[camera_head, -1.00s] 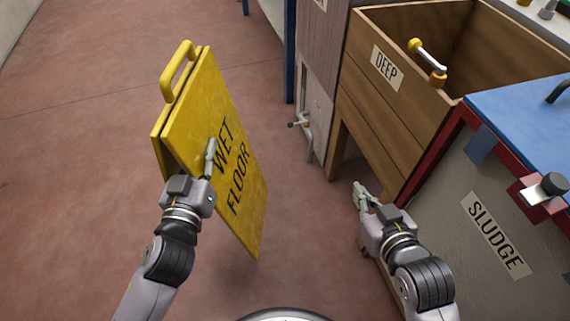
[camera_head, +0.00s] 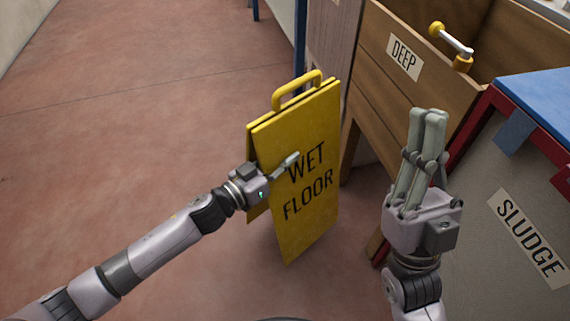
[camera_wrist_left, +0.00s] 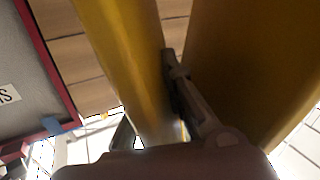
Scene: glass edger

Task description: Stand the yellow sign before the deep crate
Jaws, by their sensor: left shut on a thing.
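The yellow sign (camera_head: 308,215), a folding board marked WET FLOOR with a handle on top, is upright, in front of and left of the deep crate. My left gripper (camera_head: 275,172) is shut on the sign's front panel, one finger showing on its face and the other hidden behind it. In the left wrist view the two yellow panels (camera_wrist_left: 245,70) fill much of the picture. Whether the sign's feet touch the floor is unclear. The wooden deep crate (camera_head: 440,92), labelled DEEP, stands on legs at the upper right. My right gripper (camera_head: 428,118) is raised before it, fingers close together and apparently empty.
A grey bin labelled SLUDGE (camera_head: 508,262) with a red frame and blue lid (camera_head: 545,98) stands at the right. The red floor (camera_head: 130,150) at the left is clear.

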